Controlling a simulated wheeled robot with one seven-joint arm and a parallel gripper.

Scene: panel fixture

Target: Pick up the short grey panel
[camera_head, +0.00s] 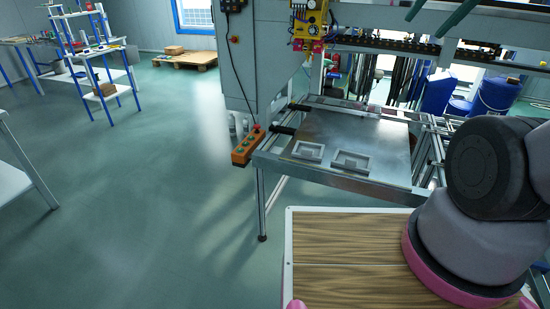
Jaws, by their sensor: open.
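Two small grey rectangular pieces with raised rims lie flat near the front edge of a grey metal table (375,135). The left piece (308,151) looks slightly shorter than the right piece (351,162). They lie side by side with a narrow gap between them. I cannot tell for sure which one is the short grey panel. My gripper is not in view. Only thick dark and grey links of my arm show at the right, apart from both pieces in the picture.
An orange button box (248,146) juts out at the table's left corner. A tall grey cabinet (265,60) and a yellow device (309,22) stand behind it. Rails run along the table's right side. Blue barrels (495,97) stand at the back right. The green floor at left is open.

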